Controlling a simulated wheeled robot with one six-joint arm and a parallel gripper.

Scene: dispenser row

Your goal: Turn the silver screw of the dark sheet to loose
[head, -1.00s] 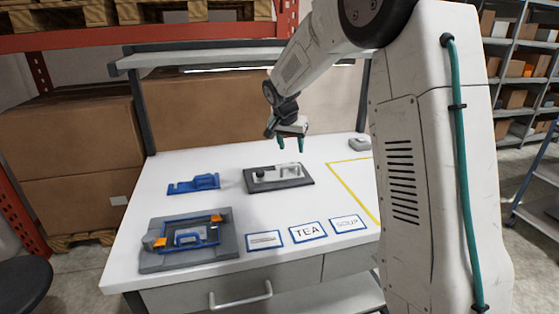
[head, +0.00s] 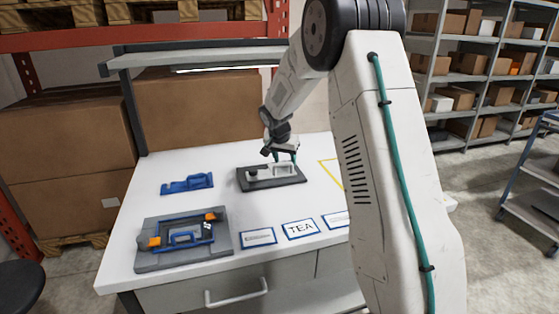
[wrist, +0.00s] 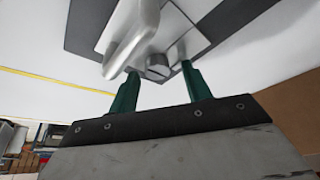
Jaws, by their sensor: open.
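The dark sheet (head: 272,184) lies flat on the white table, with a silver handle (head: 285,168) and a small dark knob (head: 252,173) on top. In the wrist view the dark sheet (wrist: 235,18) shows behind a pale silver plate and the handle (wrist: 130,35). The round silver screw (wrist: 157,68) has a slot and sits beside the handle, between my fingertips. My gripper (wrist: 160,76) is open, one green finger on each side of the screw; I cannot tell whether they touch it. In the head view my gripper (head: 284,157) is low over the sheet's far side, and the screw cannot be made out.
A grey fixture (head: 160,258) with a blue frame and orange clamps stands front left. Cards, one reading TEA (head: 300,229), lie along the front. A shelf crosses above the table's back.

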